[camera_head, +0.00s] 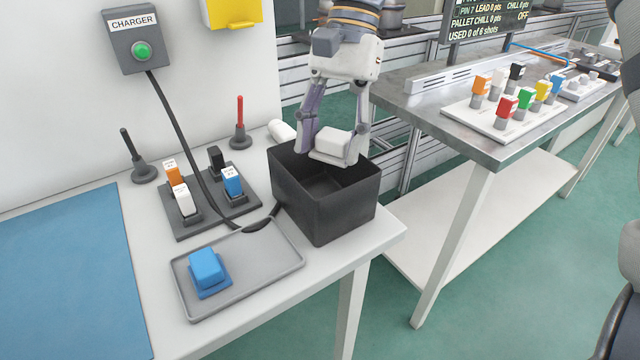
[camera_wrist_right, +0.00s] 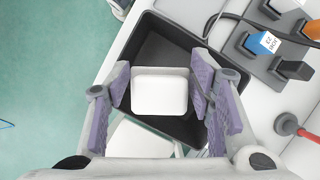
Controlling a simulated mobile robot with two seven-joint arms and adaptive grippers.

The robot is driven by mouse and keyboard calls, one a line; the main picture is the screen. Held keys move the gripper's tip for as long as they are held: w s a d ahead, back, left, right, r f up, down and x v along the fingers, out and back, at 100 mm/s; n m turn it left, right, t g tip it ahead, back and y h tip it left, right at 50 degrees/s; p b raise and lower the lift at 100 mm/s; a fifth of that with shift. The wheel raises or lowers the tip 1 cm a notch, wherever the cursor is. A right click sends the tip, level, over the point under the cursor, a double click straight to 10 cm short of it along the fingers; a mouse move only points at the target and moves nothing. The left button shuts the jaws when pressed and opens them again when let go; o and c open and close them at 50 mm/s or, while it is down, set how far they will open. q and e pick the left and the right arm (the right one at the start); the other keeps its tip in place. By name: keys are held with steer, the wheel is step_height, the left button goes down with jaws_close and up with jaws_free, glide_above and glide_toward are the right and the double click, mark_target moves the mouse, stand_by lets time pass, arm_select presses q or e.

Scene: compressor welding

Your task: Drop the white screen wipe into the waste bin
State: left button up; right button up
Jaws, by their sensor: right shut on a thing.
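The white screen wipe (camera_head: 336,146) is a small white block with rounded corners. My right gripper (camera_head: 333,151) is shut on it, a finger on each side, over the open top of the black waste bin (camera_head: 318,212). The bin is a dark open box on the right end of the white table. In the right wrist view the wipe (camera_wrist_right: 159,91) sits between the purple finger pads of the right gripper (camera_wrist_right: 160,88), with the bin (camera_wrist_right: 150,45) below and behind it. The exact height above the rim is hard to tell. My left gripper is not in view.
A grey tray (camera_head: 265,262) with a blue block (camera_head: 207,271) lies in front of the bin. A charger base (camera_head: 206,214) with several batteries and a cable stands left of it. A white roll (camera_head: 281,131) lies behind. A metal bench (camera_head: 430,102) stands to the right.

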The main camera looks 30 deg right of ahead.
steer(key=shift+f, duration=1)
steer(key=o, duration=1.2)
steer(key=shift+w, duration=0.1)
steer(key=shift+c, duration=0.2)
steer(key=v, duration=1.2)
